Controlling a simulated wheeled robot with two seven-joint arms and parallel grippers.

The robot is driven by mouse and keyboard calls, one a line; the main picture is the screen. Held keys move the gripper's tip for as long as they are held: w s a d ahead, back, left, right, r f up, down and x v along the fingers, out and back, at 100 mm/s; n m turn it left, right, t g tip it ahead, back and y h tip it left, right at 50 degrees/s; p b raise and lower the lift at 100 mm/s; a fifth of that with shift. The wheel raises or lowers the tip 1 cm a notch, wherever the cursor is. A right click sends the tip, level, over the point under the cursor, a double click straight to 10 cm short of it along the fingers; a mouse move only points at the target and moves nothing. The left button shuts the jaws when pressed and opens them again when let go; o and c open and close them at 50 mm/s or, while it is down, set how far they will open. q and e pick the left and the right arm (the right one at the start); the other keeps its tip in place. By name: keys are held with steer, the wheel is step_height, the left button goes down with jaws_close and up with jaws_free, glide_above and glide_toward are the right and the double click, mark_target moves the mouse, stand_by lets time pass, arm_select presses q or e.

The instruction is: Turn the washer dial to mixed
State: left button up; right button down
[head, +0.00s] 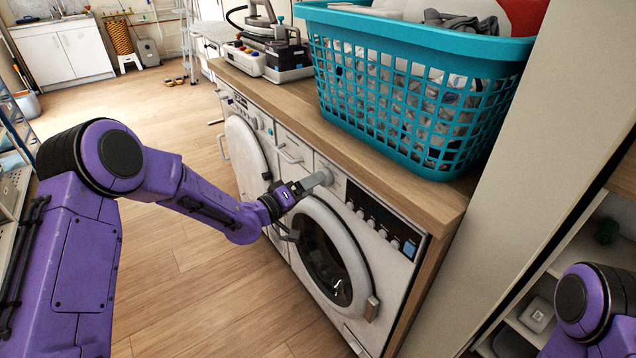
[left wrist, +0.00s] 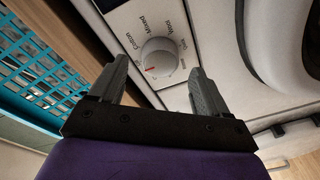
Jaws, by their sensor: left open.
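The white washer (head: 392,275) stands under the wooden counter, its round door at the front. In the left wrist view, its round grey-white dial (left wrist: 160,55) has a red mark on the side nearest the gripper. The mark points away from the "Mixed" label (left wrist: 142,25) printed on the dial's far side. My left gripper (left wrist: 160,64) is open, with one finger on each side of the dial and visible gaps between. In the head view, the left gripper (head: 318,180) is at the washer's upper left front and hides the dial. My right gripper is out of view.
A teal laundry basket (head: 415,105) stands on the counter (head: 440,203) above the washer. A steam iron unit (head: 265,50) is farther left. A second appliance (head: 240,140) stands beyond the washer. A tall cabinet side (head: 540,150) borders the right. The wooden floor is open.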

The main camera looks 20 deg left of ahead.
arm_select(q)
steer(key=shift+x, duration=1.55)
steer(key=shift+s, duration=0.1)
steer(key=c, duration=1.1)
steer(key=shift+o, duration=0.3)
steer(key=shift+f, duration=0.1)
steer(key=shift+a+f+m+h+b, duration=0.1)
steer(key=shift+m+h+b, duration=0.35)
steer(key=shift+m+b, duration=2.35)
steer(key=shift+a+f+m+h+b, duration=0.1)
steer(key=shift+m+h+b, duration=0.4)
steer(key=shift+m+b, duration=2.3)
steer(key=shift+m+h+b, duration=0.45)
steer(key=shift+m+b, duration=1.05)
steer(key=shift+m, duration=2.5)
